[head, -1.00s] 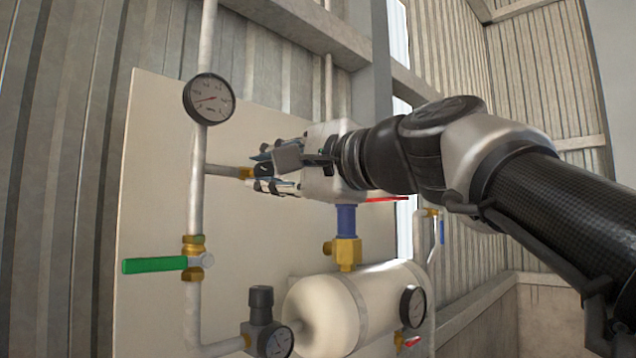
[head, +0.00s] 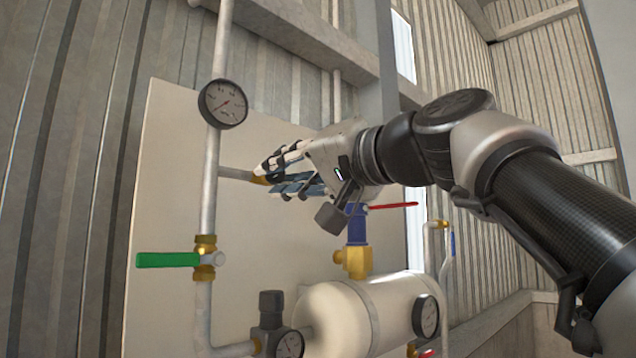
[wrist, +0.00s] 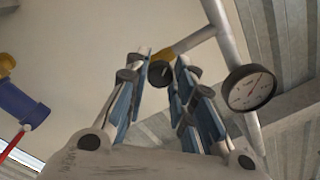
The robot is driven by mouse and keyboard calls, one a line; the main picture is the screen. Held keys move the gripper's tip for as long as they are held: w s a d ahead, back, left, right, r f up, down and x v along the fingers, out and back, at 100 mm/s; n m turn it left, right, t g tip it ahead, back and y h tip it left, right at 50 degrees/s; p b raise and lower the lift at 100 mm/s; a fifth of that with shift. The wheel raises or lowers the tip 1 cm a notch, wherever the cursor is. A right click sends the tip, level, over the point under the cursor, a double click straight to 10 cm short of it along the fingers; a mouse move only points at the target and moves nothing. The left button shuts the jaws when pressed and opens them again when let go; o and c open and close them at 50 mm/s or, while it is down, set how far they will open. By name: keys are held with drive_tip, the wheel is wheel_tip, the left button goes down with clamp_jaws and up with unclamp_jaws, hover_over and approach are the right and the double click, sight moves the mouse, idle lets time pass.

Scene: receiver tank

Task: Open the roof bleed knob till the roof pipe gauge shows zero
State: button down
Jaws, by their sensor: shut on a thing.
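The roof pipe gauge (head: 223,104) is a round white dial with a dark rim on the vertical roof pipe (head: 207,190). The gauge also shows in the wrist view (wrist: 250,88). The bleed knob (wrist: 159,73) is small and dark, at the end of a brass fitting (wrist: 188,40) on a side branch. My gripper (head: 266,180) is shut on the knob, its blue-padded fingers on either side. In the head view the fingers mostly hide the knob.
A green lever valve (head: 168,260) sits lower on the roof pipe. A red lever (head: 393,206) and blue-brass valve (head: 357,258) stand just below my gripper, above the cream tank (head: 340,315). A pale board (head: 160,140) lies behind. Free room lies above the gripper.

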drive_tip(key=shift+w+f+n, duration=0.1)
drive_tip(key=shift+f+n, duration=0.15)
drive_tip(key=shift+n, duration=0.75)
drive_tip(key=c, duration=1.8)
unclamp_jaws()
drive_tip(key=o, duration=0.5)
drive_tip(key=shift+r, duration=0.15)
drive_tip(key=shift+s+d, duration=0.1)
drive_tip(key=shift+s, duration=0.1)
drive_tip(key=v, duration=1.2)
drive_tip(key=shift+w, duration=0.1)
